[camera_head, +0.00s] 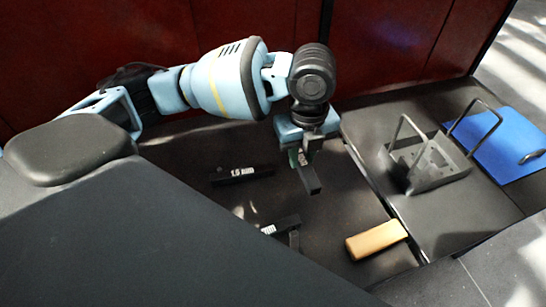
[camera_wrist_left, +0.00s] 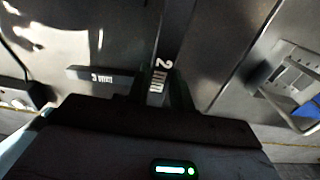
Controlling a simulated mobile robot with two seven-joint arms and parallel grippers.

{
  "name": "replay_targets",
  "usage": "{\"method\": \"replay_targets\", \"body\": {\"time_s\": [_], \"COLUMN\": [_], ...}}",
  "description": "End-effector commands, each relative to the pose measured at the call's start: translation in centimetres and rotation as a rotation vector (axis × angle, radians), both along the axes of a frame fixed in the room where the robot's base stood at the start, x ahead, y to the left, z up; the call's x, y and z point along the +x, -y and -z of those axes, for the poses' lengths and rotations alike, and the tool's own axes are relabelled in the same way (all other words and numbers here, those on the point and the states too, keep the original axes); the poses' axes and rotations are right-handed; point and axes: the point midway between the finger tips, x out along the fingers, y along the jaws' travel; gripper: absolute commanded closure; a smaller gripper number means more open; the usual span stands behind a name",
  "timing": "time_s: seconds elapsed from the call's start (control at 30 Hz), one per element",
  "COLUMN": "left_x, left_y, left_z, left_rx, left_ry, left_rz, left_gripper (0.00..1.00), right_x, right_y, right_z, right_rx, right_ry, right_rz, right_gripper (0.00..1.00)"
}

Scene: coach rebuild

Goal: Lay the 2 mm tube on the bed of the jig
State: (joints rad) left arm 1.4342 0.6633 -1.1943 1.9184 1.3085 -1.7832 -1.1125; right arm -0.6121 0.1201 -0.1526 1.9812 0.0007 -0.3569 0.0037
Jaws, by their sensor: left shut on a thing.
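The 2 mm tube is a dark square bar. My left gripper (camera_head: 304,160) is shut on it, and the tube (camera_head: 310,180) sticks out below the jaws, over the dark work surface. In the left wrist view its white "2 mm" label (camera_wrist_left: 161,76) reads between the fingers. My right gripper is not in view.
Another labelled dark bar (camera_head: 284,224) lies nearer. A tan block (camera_head: 376,240) lies by the panel's edge. A blue board (camera_head: 502,146) is far right. A dark red wall (camera_head: 370,45) stands behind.

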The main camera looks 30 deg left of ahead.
Motion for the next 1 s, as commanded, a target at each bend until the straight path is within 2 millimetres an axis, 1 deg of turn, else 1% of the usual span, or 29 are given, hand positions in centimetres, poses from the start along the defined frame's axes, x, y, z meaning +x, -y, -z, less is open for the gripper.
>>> {"method": "replay_targets", "body": {"time_s": [0.2,0.27,0.53,0.63,0.8,0.9,1.0], "left_x": [-0.1,-0.1,0.0,0.0,-0.1,0.0,0.0], "left_y": [-0.1,0.0,-0.1,-0.1,-0.1,-0.1,-0.1], "left_z": [3.4,4.2,5.0,6.2,8.8,9.5,9.5], "left_rx": [0.002,0.002,0.001,0.002,0.002,0.001,0.001], "left_ry": [-0.005,-0.004,0.000,-0.002,-0.004,0.000,0.002], "left_rz": [-0.002,-0.002,-0.002,-0.003,-0.002,-0.002,-0.002], "left_gripper": [1.00,1.00,1.00,1.00,1.00,1.00,1.00], "right_x": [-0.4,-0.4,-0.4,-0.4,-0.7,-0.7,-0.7], "right_y": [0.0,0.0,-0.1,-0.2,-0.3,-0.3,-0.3], "right_z": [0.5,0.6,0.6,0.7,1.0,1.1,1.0], "right_rx": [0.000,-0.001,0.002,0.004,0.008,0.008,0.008], "right_ry": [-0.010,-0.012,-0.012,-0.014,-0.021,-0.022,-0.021], "right_rz": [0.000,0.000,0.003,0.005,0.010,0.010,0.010], "right_gripper": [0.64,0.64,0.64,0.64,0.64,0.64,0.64]}}
